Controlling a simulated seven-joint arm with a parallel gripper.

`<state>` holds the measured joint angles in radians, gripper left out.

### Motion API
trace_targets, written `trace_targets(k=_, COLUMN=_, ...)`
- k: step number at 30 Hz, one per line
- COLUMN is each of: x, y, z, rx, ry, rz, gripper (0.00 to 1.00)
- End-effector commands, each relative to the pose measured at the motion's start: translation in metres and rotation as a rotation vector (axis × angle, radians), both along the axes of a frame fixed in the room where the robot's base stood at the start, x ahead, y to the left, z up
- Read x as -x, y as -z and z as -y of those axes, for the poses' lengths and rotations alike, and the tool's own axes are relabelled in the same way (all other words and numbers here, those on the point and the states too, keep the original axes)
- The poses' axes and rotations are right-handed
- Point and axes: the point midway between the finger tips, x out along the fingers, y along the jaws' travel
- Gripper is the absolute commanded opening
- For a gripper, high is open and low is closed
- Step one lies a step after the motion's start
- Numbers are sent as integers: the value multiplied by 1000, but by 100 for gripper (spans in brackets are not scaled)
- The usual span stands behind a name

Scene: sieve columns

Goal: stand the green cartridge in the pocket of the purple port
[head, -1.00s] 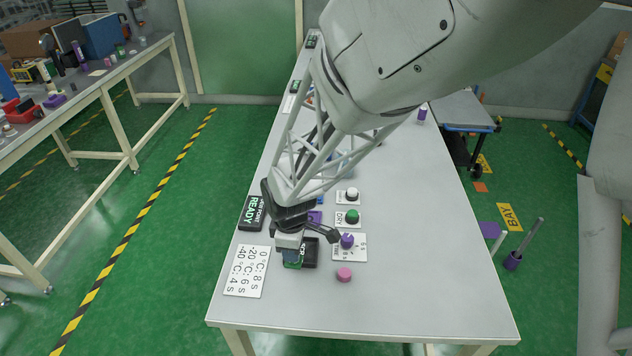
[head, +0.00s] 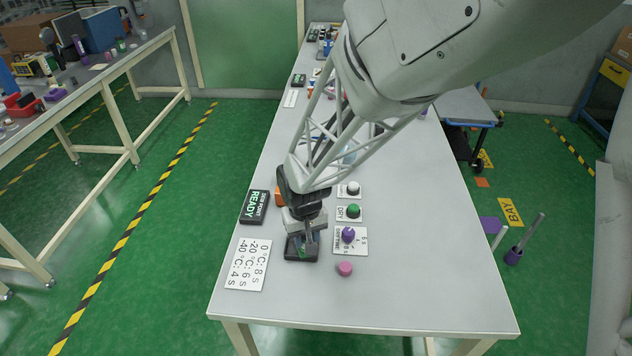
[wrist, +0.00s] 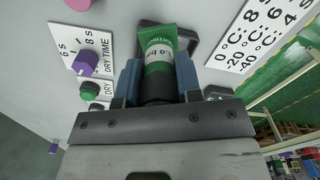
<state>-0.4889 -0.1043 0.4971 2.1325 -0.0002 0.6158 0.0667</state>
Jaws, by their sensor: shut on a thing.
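The green cartridge (wrist: 160,48), with a white printed label and a black lower end, is between the blue fingers of my gripper (wrist: 158,78) in the wrist view. My gripper is shut on it. In the head view my gripper (head: 309,238) is low over a black tray (head: 290,257), whose dark rim also shows behind the cartridge in the wrist view (wrist: 190,46). Whether the cartridge touches the tray I cannot tell. I cannot make out the purple port in either current view; my arm and gripper cover part of the table.
Right of the gripper are a purple knob (head: 348,234) on a dry-time card, a green button (head: 353,211), a white button (head: 353,188) and a pink disc (head: 345,269). Left are a READY sign (head: 254,207) and a temperature card (head: 248,264). The table's front right is clear.

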Motion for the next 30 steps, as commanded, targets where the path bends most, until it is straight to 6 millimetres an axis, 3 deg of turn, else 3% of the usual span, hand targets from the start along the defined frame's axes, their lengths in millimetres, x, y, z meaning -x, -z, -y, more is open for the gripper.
trace_targets(k=30, x=-15, y=-5, z=30, rx=0, ry=1176, rz=0, gripper=5)
